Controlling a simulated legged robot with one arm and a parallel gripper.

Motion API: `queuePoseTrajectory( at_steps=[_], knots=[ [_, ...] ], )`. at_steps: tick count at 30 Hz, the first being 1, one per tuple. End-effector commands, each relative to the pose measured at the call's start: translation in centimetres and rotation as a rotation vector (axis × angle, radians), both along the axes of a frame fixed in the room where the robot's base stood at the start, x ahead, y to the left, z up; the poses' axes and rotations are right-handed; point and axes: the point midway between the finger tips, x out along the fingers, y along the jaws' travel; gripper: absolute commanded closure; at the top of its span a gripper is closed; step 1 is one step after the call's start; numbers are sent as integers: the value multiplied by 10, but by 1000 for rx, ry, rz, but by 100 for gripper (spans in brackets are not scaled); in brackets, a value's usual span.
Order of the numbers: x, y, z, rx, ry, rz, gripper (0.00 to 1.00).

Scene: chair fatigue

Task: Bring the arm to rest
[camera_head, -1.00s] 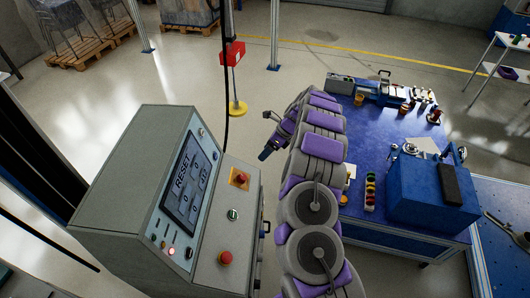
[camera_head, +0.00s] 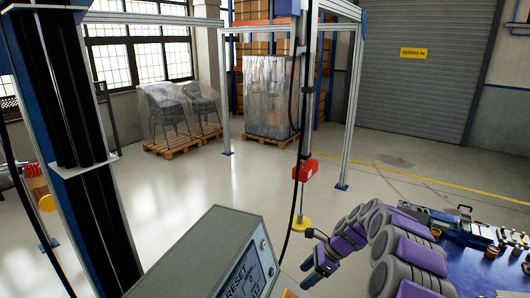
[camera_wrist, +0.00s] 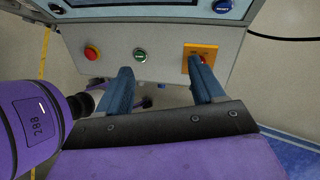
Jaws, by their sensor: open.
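My arm (camera_head: 408,250), purple and grey, reaches up from the lower right in the head view and bends over toward the control console (camera_head: 205,262). My gripper (camera_head: 313,273) hangs at its end, to the right of the console and pointing down. In the wrist view the two blue fingers of my gripper (camera_wrist: 163,90) stand well apart with nothing between them. Beyond them is the console's front panel (camera_wrist: 150,40), with a red button (camera_wrist: 92,52), a green button (camera_wrist: 139,55) and a yellow-backed red button (camera_wrist: 203,60) partly behind the right finger.
A blue workbench (camera_head: 490,270) with tools stands at the right. A dark column (camera_head: 75,130) stands at left. Wrapped chairs on pallets (camera_head: 183,143) are farther back. Open floor lies between.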

Motion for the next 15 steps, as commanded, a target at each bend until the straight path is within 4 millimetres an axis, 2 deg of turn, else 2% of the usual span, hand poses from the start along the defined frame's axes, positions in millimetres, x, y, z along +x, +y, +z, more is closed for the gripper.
queuePoseTrajectory(
  at_steps=[3, 15],
  knots=[
    [-19, 16, 20, -6, -53, 115, 32],
    [-98, 52, 68, -51, -202, 492, 32]
  ],
)
